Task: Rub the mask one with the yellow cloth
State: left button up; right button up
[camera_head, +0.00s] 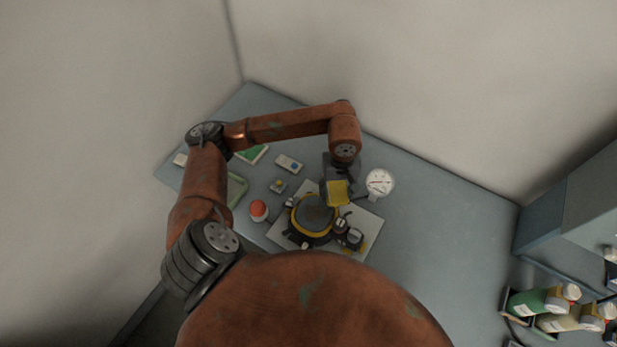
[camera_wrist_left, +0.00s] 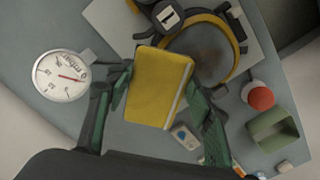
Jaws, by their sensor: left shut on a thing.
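The mask (camera_head: 312,215), with a yellow rim and a dark visor, lies on a pale mat (camera_head: 368,222) on the grey table. It shows at the top of the left wrist view (camera_wrist_left: 207,50), with a brownish smudge on its visor. My left gripper (camera_head: 336,183) is shut on the yellow cloth (camera_head: 337,194), a folded pad that fills the middle of the left wrist view (camera_wrist_left: 156,88). The cloth is held above the table by the mask's upper right edge; I cannot tell if they touch. A tag with a figure 1 (camera_wrist_left: 168,17) sits beside the mask. My right gripper is out of view.
A round white gauge (camera_head: 380,182) stands right of the cloth. Bottles (camera_head: 540,302) stand at the lower right. The table's right part (camera_head: 450,235) is clear.

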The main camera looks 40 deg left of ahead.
pick_arm(q)
jog(key=n+p, duration=0.1)
jog(key=n, duration=0.2)
jog(key=a+r+n+p, duration=0.1)
jog(key=n, duration=0.1)
jog(key=shift+s+a+p, duration=0.1)
jog(key=shift+s+p, duration=0.1)
jog(key=shift+p, duration=0.1)
jog(key=n+p, duration=0.1)
jog(key=n, duration=0.1)
jog(key=a+n+p, duration=0.1)
jog(key=n, duration=0.2)
jog(key=shift+s+a+n+p, duration=0.2)
jog(key=shift+n+p, duration=0.1)
jog(key=shift+p, duration=0.1)
jog(key=a+n+p, duration=0.2)
jog(key=n+p, duration=0.1)
jog(key=n, duration=0.2)
jog(key=n+p, duration=0.2)
jog(key=n, duration=1)
send_over(308, 202)
jog(key=shift+f, duration=3.05)
jog(key=shift+f+b, duration=0.8)
jog(key=shift+b, duration=0.1)
